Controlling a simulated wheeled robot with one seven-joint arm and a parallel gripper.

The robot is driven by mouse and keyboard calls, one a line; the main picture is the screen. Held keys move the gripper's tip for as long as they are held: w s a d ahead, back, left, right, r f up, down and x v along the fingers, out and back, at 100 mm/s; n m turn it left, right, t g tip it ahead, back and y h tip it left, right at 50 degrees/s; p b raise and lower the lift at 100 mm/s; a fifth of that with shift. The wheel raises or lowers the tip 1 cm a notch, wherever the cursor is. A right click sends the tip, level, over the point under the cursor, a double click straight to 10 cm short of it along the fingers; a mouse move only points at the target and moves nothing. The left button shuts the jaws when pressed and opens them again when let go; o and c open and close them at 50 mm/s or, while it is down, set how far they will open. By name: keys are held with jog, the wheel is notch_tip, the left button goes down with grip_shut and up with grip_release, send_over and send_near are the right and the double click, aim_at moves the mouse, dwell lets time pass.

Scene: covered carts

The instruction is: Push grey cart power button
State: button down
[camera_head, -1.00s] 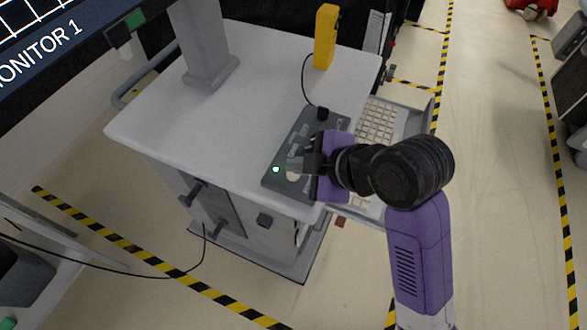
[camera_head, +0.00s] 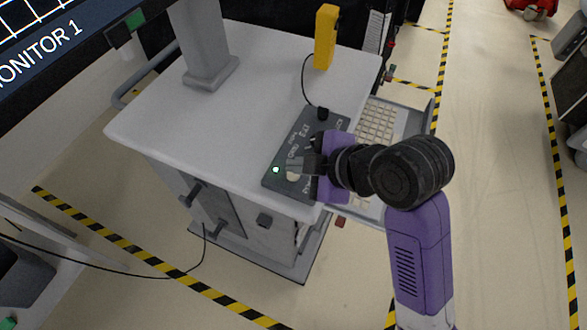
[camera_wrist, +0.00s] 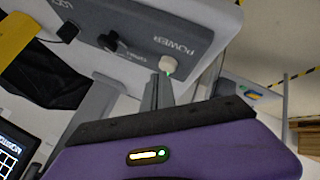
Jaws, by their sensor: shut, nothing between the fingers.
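The grey cart (camera_head: 260,85) stands in the middle of the head view with a dark grey control panel (camera_head: 273,187) on its top. A pale round button (camera_head: 293,176) sits at the panel's near end, beside a lit green light (camera_head: 276,170). In the wrist view the pale button (camera_wrist: 167,63) is below the word POWER on the panel (camera_wrist: 135,20). My gripper (camera_head: 295,164) is shut and empty, over the panel by the button. In the wrist view its fingertips (camera_wrist: 159,78) are right at the button; I cannot tell whether they touch it.
A yellow handheld device (camera_head: 325,38) stands on the cart, its cable running to the panel. A monitor post (camera_head: 203,45) rises from the cart top. A keyboard (camera_head: 376,122) lies on a side tray. Open floor (camera_head: 480,180) is to the right.

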jog(key=shift+f, duration=0.1)
dwell(0.4)
jog(key=shift+f+b, duration=0.35)
jog(key=shift+f, duration=0.05)
jog(key=shift+r+p, duration=0.45)
jog(key=shift+r, duration=0.15)
notch_tip(320, 180, up, 6)
jog(key=p, duration=0.5)
dwell(0.7)
